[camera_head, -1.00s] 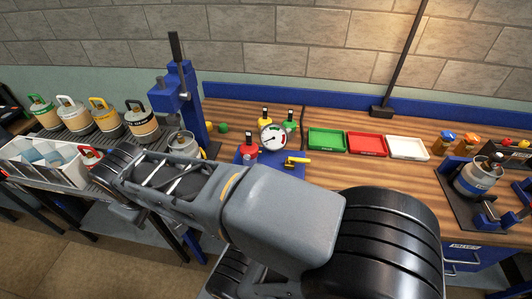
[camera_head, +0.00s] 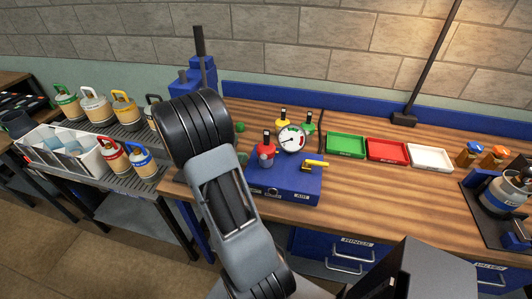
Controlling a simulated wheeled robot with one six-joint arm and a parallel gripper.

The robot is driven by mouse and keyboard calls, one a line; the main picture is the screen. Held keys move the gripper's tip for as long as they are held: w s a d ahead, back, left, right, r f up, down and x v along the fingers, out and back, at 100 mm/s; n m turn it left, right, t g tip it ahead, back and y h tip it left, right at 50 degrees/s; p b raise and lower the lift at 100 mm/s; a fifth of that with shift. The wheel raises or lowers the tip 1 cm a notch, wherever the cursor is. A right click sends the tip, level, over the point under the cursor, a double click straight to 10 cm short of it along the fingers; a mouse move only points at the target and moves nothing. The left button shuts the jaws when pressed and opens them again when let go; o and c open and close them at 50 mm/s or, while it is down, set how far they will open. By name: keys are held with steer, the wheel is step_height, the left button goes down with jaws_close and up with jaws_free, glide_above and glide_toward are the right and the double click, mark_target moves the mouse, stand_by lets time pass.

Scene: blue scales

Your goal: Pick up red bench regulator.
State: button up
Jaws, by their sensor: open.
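The red regulator (camera_head: 266,154) stands upright on the left part of the blue bench unit (camera_head: 284,184), with a black stem on top. A yellow regulator (camera_head: 283,122) and a green regulator (camera_head: 309,126) stand behind it. A round white gauge (camera_head: 291,138) is to its right, and a yellow lever (camera_head: 315,164) sticks out at the unit's right. My arm's links rise just left of the unit and cover part of the bench. My gripper is not in view, so its place relative to the red regulator cannot be told.
Green (camera_head: 345,146), red (camera_head: 387,150) and white (camera_head: 430,158) trays lie to the right on the wooden bench (camera_head: 380,200). A blue press (camera_head: 195,80) stands behind my arm. Small canisters stand on the rack at left. The bench front right of the unit is clear.

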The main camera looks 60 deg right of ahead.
mark_target(264, 149)
steer(key=p+x, duration=0.2)
steer(key=x, duration=0.9)
steer(key=shift+a, duration=0.1)
steer(key=shift+c, duration=0.2)
steer(key=c, duration=1.2)
